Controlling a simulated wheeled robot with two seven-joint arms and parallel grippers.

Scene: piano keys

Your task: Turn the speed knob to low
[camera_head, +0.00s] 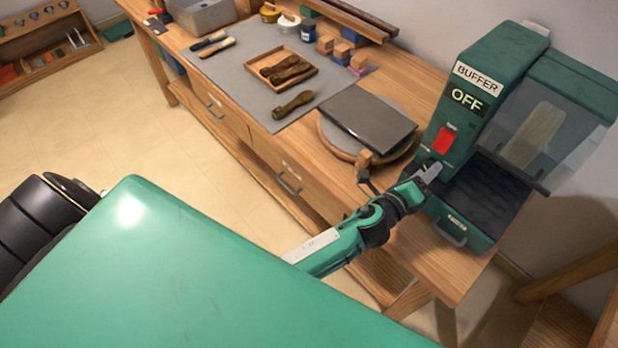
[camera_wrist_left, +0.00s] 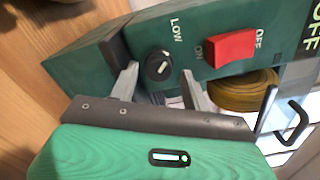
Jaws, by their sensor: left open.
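The speed knob (camera_wrist_left: 158,66) is a small round black knob on the green buffer's front panel in the left wrist view, with the word LOW beside it. In the head view the knob is hidden or too small to tell behind my gripper. My left gripper (camera_head: 430,172) is at the buffer's front panel. In the left wrist view my left gripper (camera_wrist_left: 160,88) is open, with one finger on each side of the knob; I cannot tell whether they touch it. The green buffer (camera_head: 490,75) shows OFF on its display. My right gripper is not in view.
A red switch (camera_head: 444,140) sits on the panel close to the knob, also seen in the left wrist view (camera_wrist_left: 230,52). A round wooden turntable (camera_head: 335,140) with a dark plate stands left of the buffer. A drawer handle (camera_head: 449,233) is below.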

